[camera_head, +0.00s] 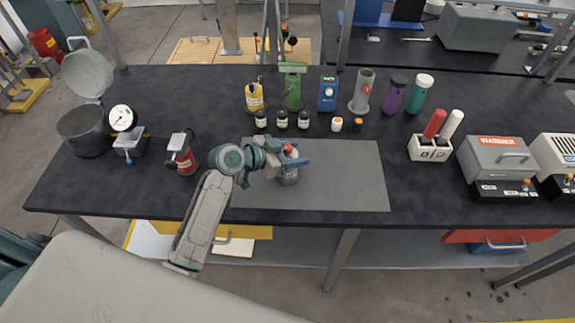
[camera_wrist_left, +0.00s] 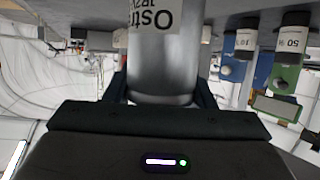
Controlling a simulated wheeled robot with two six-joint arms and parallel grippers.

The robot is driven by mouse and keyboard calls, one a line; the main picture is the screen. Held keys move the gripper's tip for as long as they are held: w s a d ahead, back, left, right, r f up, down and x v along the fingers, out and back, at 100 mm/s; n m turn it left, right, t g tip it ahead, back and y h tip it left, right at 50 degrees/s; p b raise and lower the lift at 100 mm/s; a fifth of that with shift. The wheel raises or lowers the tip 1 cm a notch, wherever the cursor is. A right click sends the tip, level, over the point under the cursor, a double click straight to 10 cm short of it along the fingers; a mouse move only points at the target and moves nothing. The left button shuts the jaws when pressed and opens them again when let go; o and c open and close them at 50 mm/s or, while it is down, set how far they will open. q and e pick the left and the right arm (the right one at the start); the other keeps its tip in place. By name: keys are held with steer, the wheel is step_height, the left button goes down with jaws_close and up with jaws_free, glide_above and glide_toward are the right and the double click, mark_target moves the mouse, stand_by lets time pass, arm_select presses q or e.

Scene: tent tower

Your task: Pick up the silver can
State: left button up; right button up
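The silver can (camera_head: 289,177) has a red top and stands upright on the grey mat (camera_head: 345,180), or very close above it; I cannot tell which. In the left wrist view the silver can (camera_wrist_left: 163,65) fills the middle, with a pale printed label that reads upside down. My left gripper (camera_head: 292,158) reaches in from the left with one finger on each side of the can's upper part. In the left wrist view I see no clear gap between the fingers and the can. The can's far side is hidden. My right gripper is out of view.
Small dark bottles (camera_head: 282,119) stand just behind the mat, with a yellow bottle (camera_head: 254,97), a green device (camera_head: 292,88) and a blue box (camera_head: 327,94) farther back. A red can (camera_head: 187,161) stands to the left. The mat's right half is clear.

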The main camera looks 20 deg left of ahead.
arm_select(q)
steer(key=c, duration=0.7)
steer(key=shift+c, duration=0.2)
steer(key=shift+r, duration=0.15)
